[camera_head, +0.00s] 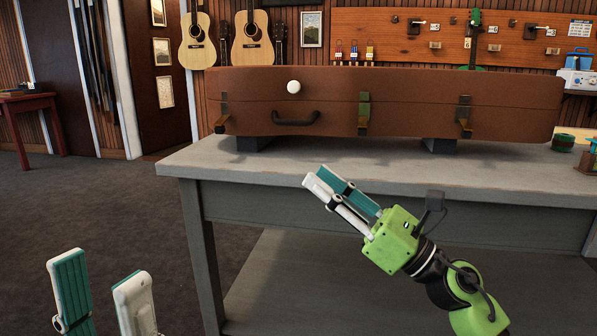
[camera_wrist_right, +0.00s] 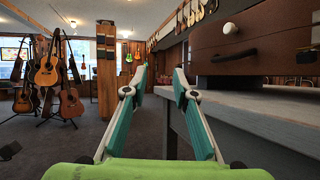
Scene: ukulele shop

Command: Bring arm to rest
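My right gripper (camera_head: 322,179) is in front of the grey workbench (camera_head: 390,174), below the brown case, pointing up and to the left. In the right wrist view its two teal and white fingers (camera_wrist_right: 160,74) stand apart with nothing between them. My left gripper (camera_head: 100,268) shows at the bottom left of the head view, over the carpet. Its fingers are apart and no object shows between them. The rest of the left arm is out of view.
A closed brown case (camera_head: 390,92) with a white knob (camera_head: 294,87) lies on supports on the workbench. A small green jar (camera_head: 563,142) stands at its right. Guitars (camera_wrist_right: 46,68) stand on the far left floor in the wrist view. The carpet (camera_head: 110,200) left of the bench is clear.

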